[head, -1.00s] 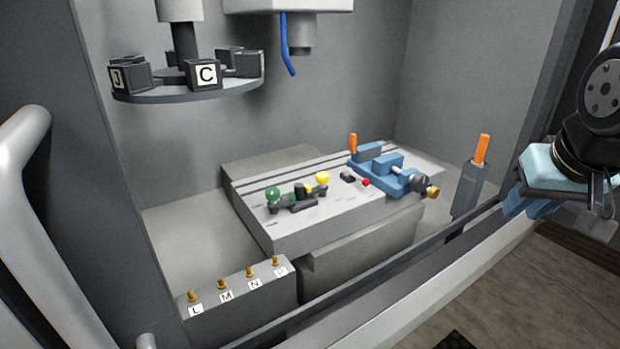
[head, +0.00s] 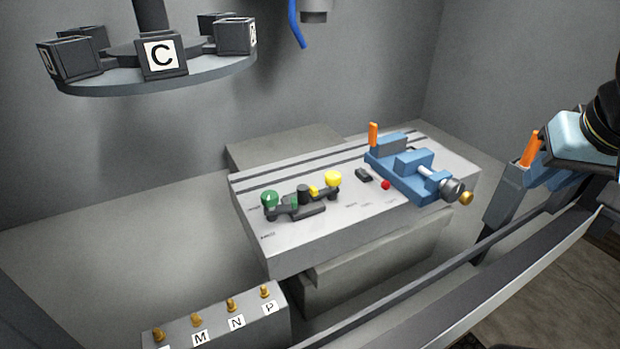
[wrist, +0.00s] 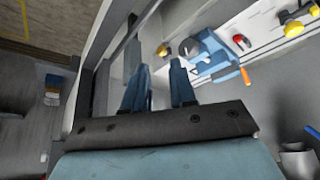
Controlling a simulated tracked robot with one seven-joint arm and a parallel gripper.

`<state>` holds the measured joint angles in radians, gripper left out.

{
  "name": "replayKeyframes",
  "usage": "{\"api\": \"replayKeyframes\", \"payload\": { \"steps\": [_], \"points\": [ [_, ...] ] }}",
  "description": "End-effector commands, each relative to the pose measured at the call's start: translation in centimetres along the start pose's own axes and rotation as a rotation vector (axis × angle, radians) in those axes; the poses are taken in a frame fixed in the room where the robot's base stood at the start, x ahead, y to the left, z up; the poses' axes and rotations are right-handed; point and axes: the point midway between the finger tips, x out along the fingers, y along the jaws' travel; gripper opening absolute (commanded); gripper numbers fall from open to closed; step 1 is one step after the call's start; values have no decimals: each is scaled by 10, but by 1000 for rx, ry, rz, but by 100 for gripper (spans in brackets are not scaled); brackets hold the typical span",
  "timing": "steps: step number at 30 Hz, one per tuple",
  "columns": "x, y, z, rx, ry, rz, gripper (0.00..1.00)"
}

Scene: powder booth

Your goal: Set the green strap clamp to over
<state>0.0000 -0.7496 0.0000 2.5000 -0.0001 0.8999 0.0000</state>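The green strap clamp (head: 270,199) has a green knob and stands at the left end of the grey slotted table, on a dark base. A yellow-knobbed clamp (head: 333,179) stands just right of it. The labels on the table are too small to read. My gripper is at the right edge of the head view, partly cut off, well away from the clamp. In the wrist view my gripper (wrist: 160,92) has two blue fingers apart with nothing between them. The green knob is not visible in the wrist view.
A blue vise (head: 412,170) with an orange handle sits on the table's right part, beside a red button (head: 386,185). A tool carousel (head: 150,80) hangs at upper left. A lettered block (head: 230,325) stands in front. The booth's front sill (head: 480,290) lies below my arm.

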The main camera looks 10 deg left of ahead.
Motion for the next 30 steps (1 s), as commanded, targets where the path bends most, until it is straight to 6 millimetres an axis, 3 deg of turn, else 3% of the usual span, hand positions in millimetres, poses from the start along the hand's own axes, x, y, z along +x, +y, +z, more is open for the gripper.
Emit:
{"api": "replayKeyframes", "payload": {
  "steps": [11, 16, 23, 30],
  "points": [
    [0, -1, -1, -1, -1, -1, 26],
    [1, -13, -13, -19, -28, -27, 26],
    [9, -67, -49, -75, -127, -97, 26],
    [21, -141, -78, -145, -243, -139, 26]
  ]
}}
